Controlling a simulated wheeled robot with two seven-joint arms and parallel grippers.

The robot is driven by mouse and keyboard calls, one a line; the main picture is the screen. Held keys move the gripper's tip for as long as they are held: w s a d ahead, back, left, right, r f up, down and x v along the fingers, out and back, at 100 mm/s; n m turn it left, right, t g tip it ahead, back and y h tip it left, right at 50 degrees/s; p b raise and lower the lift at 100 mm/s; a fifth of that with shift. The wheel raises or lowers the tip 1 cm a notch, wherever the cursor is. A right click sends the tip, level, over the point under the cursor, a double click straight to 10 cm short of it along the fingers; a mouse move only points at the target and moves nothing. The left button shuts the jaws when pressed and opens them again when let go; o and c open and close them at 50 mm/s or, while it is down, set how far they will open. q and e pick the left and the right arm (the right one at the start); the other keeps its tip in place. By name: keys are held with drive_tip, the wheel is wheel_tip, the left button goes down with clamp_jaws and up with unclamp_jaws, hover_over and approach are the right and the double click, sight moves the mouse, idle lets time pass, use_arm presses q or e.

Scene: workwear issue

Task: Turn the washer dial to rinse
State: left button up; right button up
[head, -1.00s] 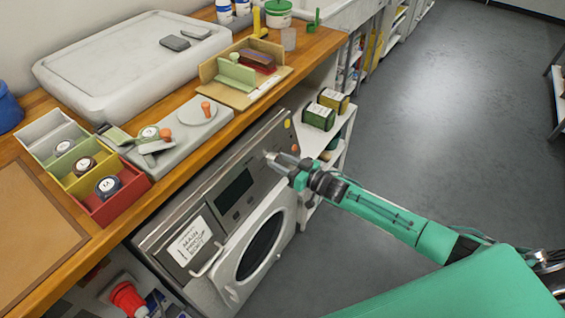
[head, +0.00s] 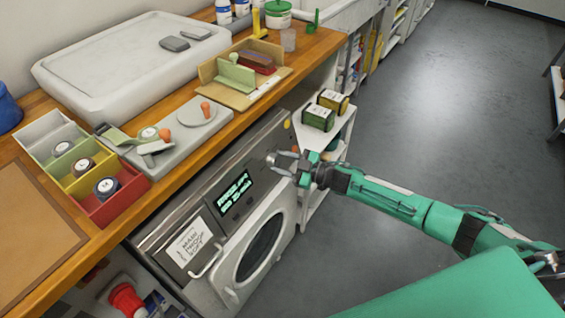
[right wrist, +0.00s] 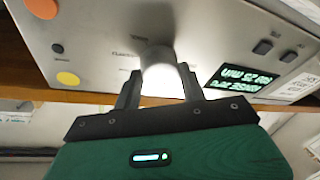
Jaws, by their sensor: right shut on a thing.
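The washer (head: 182,240) stands under the wooden counter, its panel facing right. Its light, round dial (right wrist: 157,62) sits between the two fingers of my right gripper (right wrist: 158,88) in the right wrist view. The gripper is shut on the dial; in the head view the gripper (head: 276,160) hides most of it. The dial's pointer and the labels around it are too blurred to read. The panel display (head: 235,194) is lit with green text; it also shows upside down in the right wrist view (right wrist: 241,77), where one line looks like "RINSE". My left gripper is out of view.
A yellow disc (right wrist: 68,79) and an orange disc (right wrist: 41,8) are on the panel near the dial. The counter (head: 90,245) edge runs just above the washer. The floor at right is clear.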

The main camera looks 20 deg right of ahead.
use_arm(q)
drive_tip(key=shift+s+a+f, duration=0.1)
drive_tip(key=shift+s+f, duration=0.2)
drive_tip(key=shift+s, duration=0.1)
use_arm(e)
drive_tip(key=shift+n, duration=0.8)
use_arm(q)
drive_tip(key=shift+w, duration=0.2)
use_arm(e)
drive_tip(key=o, duration=1)
drive_tip(key=shift+c, duration=0.2)
drive_tip(key=shift+s+d, duration=0.3)
drive_tip(key=shift+d, duration=0.15)
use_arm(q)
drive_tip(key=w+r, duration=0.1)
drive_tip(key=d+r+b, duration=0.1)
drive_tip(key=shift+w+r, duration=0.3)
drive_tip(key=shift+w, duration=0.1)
use_arm(e)
drive_tip(key=v, duration=1.2)
drive_tip(key=shift+s+d+r, duration=0.2)
drive_tip(key=shift+d+r, duration=0.05)
drive_tip(key=shift+d, duration=0.05)
